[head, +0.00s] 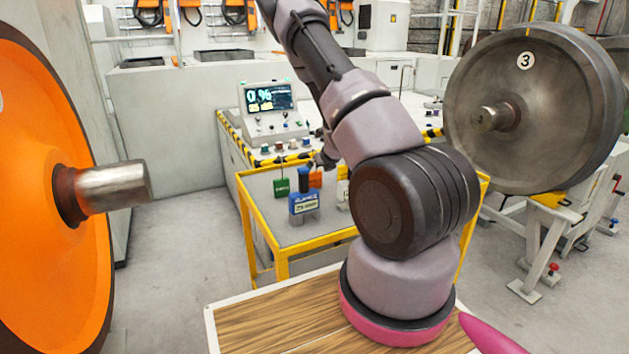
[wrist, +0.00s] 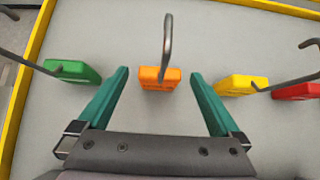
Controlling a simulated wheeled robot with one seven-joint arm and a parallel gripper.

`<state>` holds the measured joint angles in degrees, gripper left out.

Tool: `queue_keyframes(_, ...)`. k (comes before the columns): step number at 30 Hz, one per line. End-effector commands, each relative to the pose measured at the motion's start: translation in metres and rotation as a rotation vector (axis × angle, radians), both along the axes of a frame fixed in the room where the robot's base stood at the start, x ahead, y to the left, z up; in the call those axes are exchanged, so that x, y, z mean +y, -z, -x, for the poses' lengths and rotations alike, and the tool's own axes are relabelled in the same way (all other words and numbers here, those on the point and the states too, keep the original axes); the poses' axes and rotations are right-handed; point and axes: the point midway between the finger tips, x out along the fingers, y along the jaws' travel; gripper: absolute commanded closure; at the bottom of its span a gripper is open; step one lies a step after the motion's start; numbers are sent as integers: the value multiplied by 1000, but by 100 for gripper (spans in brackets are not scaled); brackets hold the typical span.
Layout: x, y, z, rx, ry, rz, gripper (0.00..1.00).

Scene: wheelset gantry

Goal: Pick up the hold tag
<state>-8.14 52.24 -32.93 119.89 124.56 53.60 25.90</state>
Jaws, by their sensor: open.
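Several coloured tags with dark metal hooks lie on the grey top of a yellow-edged cart. In the wrist view an orange tag (wrist: 160,79) is in the middle, a green tag (wrist: 72,71) at left, a yellow tag (wrist: 240,86) and a red tag (wrist: 298,91) at right. I cannot read their lettering, so which is the hold tag is unclear. My gripper (wrist: 159,74) is open and empty, its green fingers either side of the orange tag. In the head view the green tag (head: 281,187) and orange tag (head: 315,178) show; my arm hides much of the others.
A blue device (head: 303,203) stands on the cart (head: 263,215) in front of the tags. A control panel (head: 268,108) is behind. A large orange wheel (head: 40,220) with its axle end is at left, a grey wheel marked 3 (head: 545,120) at right.

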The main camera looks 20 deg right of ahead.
Motion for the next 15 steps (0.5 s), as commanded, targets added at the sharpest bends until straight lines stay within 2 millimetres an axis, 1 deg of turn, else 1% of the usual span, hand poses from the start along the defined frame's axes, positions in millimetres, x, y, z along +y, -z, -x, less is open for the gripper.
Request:
queue_keyframes(3,0,5,-5,-1,0,0,0)
queue_keyframes(9,0,5,-5,-1,0,0,0)
queue_keyframes(10,0,5,-5,-1,0,0,8)
queue_keyframes(11,0,5,-5,-1,0,0,19)
queue_keyframes(12,0,5,-5,-1,0,0,34)
queue_keyframes(14,0,5,-5,-1,0,0,57)
queue_keyframes(15,0,5,-5,-1,0,0,73)
